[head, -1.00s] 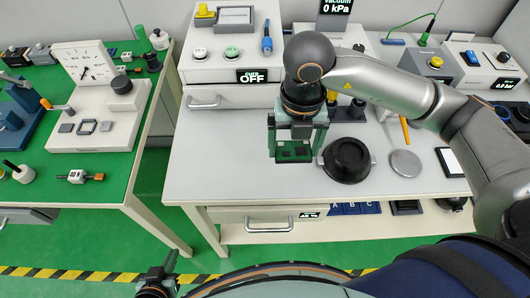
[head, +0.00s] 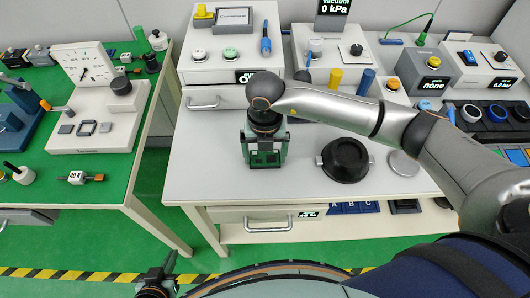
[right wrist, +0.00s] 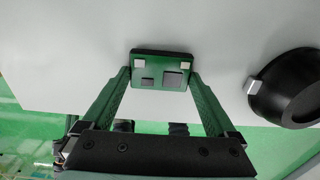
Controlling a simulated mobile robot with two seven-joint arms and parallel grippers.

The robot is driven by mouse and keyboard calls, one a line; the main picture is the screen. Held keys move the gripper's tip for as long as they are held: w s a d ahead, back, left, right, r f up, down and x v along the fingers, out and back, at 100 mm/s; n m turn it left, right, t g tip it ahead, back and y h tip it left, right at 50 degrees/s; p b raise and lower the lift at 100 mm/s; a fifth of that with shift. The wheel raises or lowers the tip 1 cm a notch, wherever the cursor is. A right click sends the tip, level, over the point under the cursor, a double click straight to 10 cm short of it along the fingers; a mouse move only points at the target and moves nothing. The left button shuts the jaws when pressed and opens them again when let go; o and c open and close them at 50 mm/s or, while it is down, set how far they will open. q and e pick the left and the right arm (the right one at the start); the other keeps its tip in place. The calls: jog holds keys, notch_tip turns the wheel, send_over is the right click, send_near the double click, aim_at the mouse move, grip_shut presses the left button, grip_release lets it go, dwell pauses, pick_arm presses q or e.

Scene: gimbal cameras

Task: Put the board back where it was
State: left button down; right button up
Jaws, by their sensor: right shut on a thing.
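The board (right wrist: 161,71) is a small green circuit board with grey and light chips. In the right wrist view it sits between the two fingertips of my right gripper (right wrist: 160,80), which is shut on it by its edges. In the head view the board (head: 265,158) hangs at the lower end of my right gripper (head: 264,156), over the left part of the white table (head: 205,165). I cannot tell whether it touches the tabletop. My left gripper (head: 157,280) is at the bottom edge of the head view, away from the table; its jaws are unclear.
A black round pot (head: 346,160) and a grey disc (head: 404,163) stand right of the board. The tabletop left of my right gripper is clear. A green side table (head: 125,185) stands at the left.

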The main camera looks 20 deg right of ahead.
aim_at(265, 160)
jog(key=shift+f, duration=0.2)
jog(key=o, duration=1.1)
jog(key=shift+r, duration=0.1)
jog(key=shift+r, duration=0.2)
notch_tip(265, 160, up, 12)
jog(key=shift+f, duration=0.1)
jog(key=shift+s, duration=0.1)
